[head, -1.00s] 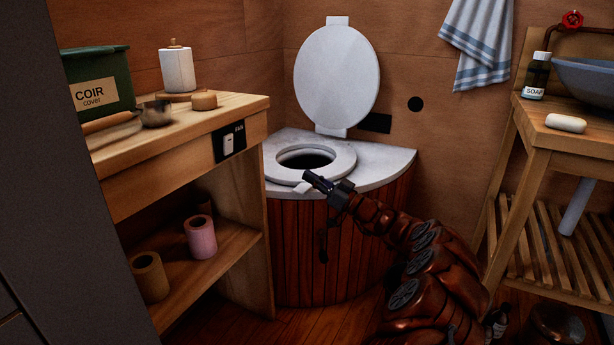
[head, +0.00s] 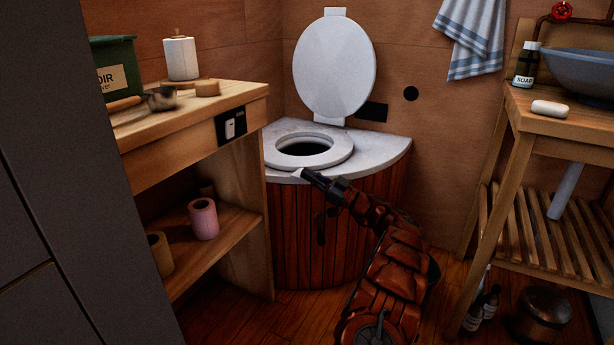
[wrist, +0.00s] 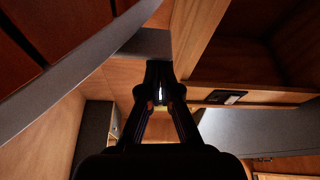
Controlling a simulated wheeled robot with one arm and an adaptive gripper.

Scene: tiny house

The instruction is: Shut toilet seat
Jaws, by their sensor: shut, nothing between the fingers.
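The toilet lid (head: 334,70) is a white oval, standing upright against the wood wall. The white seat ring (head: 338,158) lies flat around the dark opening on the pale countertop (head: 392,152) of a rounded cabinet with red-brown slats (head: 345,235). My gripper (head: 303,174) is shut and empty at the front edge of the countertop, just in front of the ring and well below the lid. Whether it touches the edge cannot be told. In the wrist view the shut fingers (wrist: 160,85) point ahead; the lid is not clearly seen there.
A wooden shelf unit (head: 190,128) stands close on the left with a green box (head: 118,70) and paper rolls. A grey panel fills the far left. On the right is a wooden washstand (head: 525,115) with a basin (head: 585,78).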

